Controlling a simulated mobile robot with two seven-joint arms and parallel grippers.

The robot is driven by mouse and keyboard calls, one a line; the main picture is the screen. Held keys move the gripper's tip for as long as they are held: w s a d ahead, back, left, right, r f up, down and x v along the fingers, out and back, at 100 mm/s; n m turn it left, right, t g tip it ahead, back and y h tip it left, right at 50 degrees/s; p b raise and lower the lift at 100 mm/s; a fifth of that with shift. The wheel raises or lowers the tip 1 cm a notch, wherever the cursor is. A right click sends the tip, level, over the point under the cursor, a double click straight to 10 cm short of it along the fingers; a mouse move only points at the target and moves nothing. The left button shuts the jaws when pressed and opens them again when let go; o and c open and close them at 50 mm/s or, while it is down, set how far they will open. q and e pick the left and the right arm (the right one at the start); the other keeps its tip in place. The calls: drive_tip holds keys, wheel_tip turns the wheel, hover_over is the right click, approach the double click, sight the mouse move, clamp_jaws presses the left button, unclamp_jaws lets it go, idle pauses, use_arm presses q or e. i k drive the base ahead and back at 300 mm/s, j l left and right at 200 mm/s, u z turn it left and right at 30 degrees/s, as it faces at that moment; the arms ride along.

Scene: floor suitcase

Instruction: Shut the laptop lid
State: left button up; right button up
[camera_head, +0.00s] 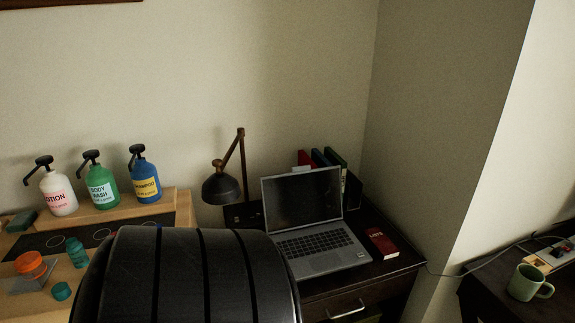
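The laptop stands open on a dark desk in the middle right of the head view. Its lid (302,195) is raised nearly upright, with a dark screen facing me. Its silver base (325,262) lies flat, with the keyboard showing. The base's left front part is partly hidden behind a large black ribbed object. Neither of my grippers is in view.
The black ribbed object (190,275) fills the lower foreground. A lamp (222,188) stands left of the laptop, books (335,160) behind it, a red book (381,242) right. Pump bottles (103,186) stand left. A green mug (528,283) sits far right.

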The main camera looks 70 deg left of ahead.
sight(304, 196)
drive_tip(key=u, duration=1.45)
drive_tip(key=i+j+u, duration=0.15)
drive_tip(key=j, duration=0.15)
drive_tip(key=j+u, duration=0.15)
drive_tip(key=j, duration=0.2)
drive_tip(key=i+j+u, duration=0.15)
drive_tip(key=j, duration=0.1)
